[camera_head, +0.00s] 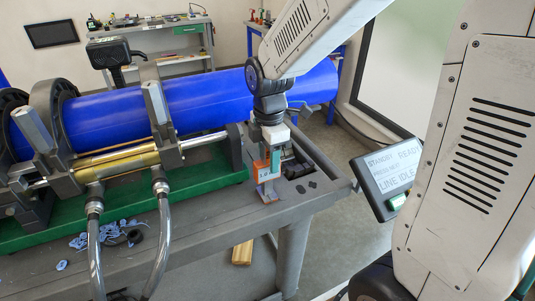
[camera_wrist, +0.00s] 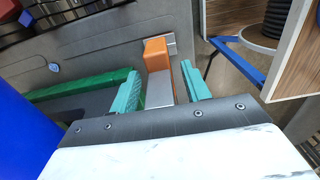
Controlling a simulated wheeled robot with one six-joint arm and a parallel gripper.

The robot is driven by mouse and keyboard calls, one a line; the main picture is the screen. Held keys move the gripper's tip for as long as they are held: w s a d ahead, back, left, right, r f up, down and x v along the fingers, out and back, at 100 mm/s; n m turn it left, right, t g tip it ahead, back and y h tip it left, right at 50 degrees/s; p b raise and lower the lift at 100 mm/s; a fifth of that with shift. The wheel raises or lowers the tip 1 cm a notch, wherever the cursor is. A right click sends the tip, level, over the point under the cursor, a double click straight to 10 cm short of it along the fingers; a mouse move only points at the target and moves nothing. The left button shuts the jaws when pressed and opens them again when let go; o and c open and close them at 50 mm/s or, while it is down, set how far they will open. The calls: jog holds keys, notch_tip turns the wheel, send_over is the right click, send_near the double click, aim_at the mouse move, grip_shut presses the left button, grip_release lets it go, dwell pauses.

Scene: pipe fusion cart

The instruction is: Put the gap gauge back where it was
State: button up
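The gap gauge (camera_head: 262,172) has an orange block with a white label, and it stands near the right end of the grey cart top. In the wrist view its orange block (camera_wrist: 157,54) and a grey metal part lie between my teal fingers. My gripper (camera_head: 267,163) points down over the gauge in the head view. In the wrist view my gripper (camera_wrist: 163,85) looks open around the gauge, with a narrow gap showing on the right side. Contact at the left finger cannot be told. The gauge's lower end is partly hidden.
A blue pipe (camera_head: 215,97) lies in the clamps of the fusion machine on a green base (camera_head: 205,180). Small dark pieces (camera_head: 306,186) lie right of the gauge. Blue shavings (camera_head: 100,236) lie at the left. A status screen (camera_head: 390,172) stands beyond the cart's right edge.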

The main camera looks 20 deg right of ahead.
notch_tip(320, 180, up, 12)
jog(key=shift+r, duration=0.25)
jog(key=s+d+m+t, duration=0.1)
jog(key=s+d+m, duration=0.1)
jog(key=s+m, duration=1.6)
jog(key=s, duration=0.4)
jog(key=shift+d+f, duration=0.35)
jog(key=shift+f, duration=0.05)
